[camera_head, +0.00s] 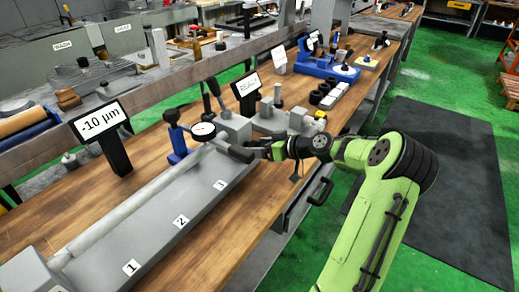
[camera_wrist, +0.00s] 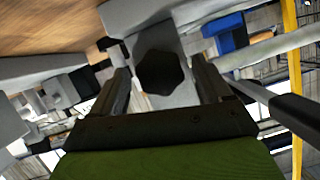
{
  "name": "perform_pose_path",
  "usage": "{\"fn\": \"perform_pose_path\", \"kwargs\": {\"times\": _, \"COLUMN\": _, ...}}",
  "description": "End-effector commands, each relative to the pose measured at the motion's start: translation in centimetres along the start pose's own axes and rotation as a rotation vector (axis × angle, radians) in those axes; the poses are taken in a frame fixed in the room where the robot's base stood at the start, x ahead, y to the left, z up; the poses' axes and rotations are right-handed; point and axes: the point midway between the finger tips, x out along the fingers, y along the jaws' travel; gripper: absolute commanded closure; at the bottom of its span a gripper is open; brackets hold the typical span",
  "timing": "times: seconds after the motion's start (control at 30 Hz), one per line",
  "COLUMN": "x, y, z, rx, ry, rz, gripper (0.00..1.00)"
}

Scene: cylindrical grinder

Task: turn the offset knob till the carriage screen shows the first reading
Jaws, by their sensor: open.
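A dark, faceted knob (camera_wrist: 160,73) sits on a grey block in the wrist view, between my two fingers. My gripper (camera_wrist: 163,88) is open, with one finger on each side of the knob; I cannot tell whether either finger touches it. In the head view my gripper (camera_head: 256,151) is at the far end of the long grey bed, beside the grey block, and the knob is hidden. A black-framed screen (camera_head: 100,122) at the left reads "-10 µm". A second, smaller screen (camera_head: 246,86) behind the block has text too small to read.
A dial gauge (camera_head: 203,130) on a blue stand and upright levers stand close to my gripper. The long grey bed (camera_head: 150,235) carries labels 1, 2 and 3. A blue fixture (camera_head: 330,66) and black parts lie farther along the wooden bench.

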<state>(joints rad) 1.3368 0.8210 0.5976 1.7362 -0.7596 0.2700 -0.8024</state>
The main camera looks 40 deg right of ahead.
Motion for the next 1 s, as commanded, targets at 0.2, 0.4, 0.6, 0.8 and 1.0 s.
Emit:
{"fn": "perform_pose_path", "kwargs": {"times": 0.2, "x": -0.05, "y": 0.0, "z": -0.04, "rx": 0.0, "ry": 0.0, "rz": 0.0, "gripper": 0.3}}
{"fn": "perform_pose_path", "kwargs": {"times": 0.4, "x": -0.07, "y": 0.0, "z": -0.02, "rx": 0.0, "ry": 0.0, "rz": 0.0, "gripper": 0.61}}
{"fn": "perform_pose_path", "kwargs": {"times": 0.6, "x": -0.08, "y": 0.01, "z": -0.02, "rx": 0.002, "ry": -0.001, "rz": 0.0, "gripper": 0.78}}
{"fn": "perform_pose_path", "kwargs": {"times": 0.8, "x": -0.13, "y": 0.04, "z": -0.13, "rx": 0.032, "ry": -0.001, "rz": -0.012, "gripper": 0.78}}
{"fn": "perform_pose_path", "kwargs": {"times": 1.0, "x": -0.21, "y": 0.13, "z": -0.24, "rx": 0.128, "ry": -0.001, "rz": -0.05, "gripper": 0.78}}
